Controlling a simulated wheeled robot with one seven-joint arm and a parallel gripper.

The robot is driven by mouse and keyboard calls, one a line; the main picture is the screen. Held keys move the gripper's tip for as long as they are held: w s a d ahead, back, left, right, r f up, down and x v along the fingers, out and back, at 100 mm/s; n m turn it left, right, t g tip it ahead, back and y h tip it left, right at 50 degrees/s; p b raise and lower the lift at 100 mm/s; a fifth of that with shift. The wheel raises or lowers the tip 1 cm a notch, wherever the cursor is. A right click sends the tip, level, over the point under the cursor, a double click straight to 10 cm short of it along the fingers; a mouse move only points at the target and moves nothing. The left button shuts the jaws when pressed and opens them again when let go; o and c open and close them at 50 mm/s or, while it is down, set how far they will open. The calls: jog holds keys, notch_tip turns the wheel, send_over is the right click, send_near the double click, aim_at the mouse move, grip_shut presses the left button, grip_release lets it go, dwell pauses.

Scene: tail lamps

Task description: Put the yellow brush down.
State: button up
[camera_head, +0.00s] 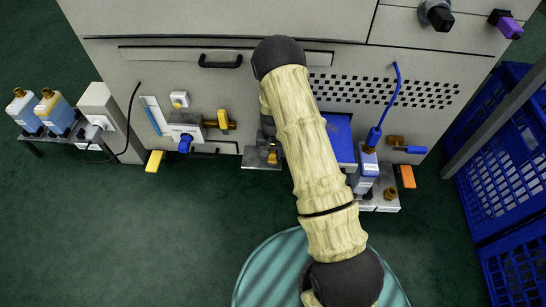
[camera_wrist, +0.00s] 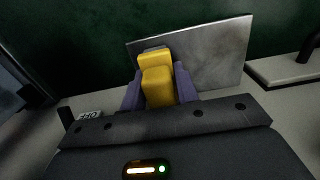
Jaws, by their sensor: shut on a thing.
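In the wrist view, my gripper (camera_wrist: 158,88) is shut on the yellow brush (camera_wrist: 155,62), with one purple finger on each side of it. The brush shows as a blocky yellow piece; its lower end is hidden by the gripper body. A grey metal plate (camera_wrist: 215,58) lies just beyond it. I cannot tell whether the brush touches this plate. In the head view, my arm hides most of the gripper, and a small yellow part of the brush (camera_head: 273,157) shows over the grey plate (camera_head: 252,164) at the machine's front.
A yellow valve handle (camera_head: 223,119) is to the left. Two bottles (camera_head: 57,110) stand on a shelf at far left. Blue crates (camera_head: 500,180) are at right. Green floor in front is mostly open.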

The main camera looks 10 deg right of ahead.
jog(key=shift+w+f, duration=0.1)
jog(key=shift+w, duration=0.05)
jog(key=o, duration=0.9)
jog(key=shift+f, duration=0.1)
notch_tip(320, 180, up, 12)
jog(key=p, duration=0.6)
jog(key=shift+d, duration=0.1)
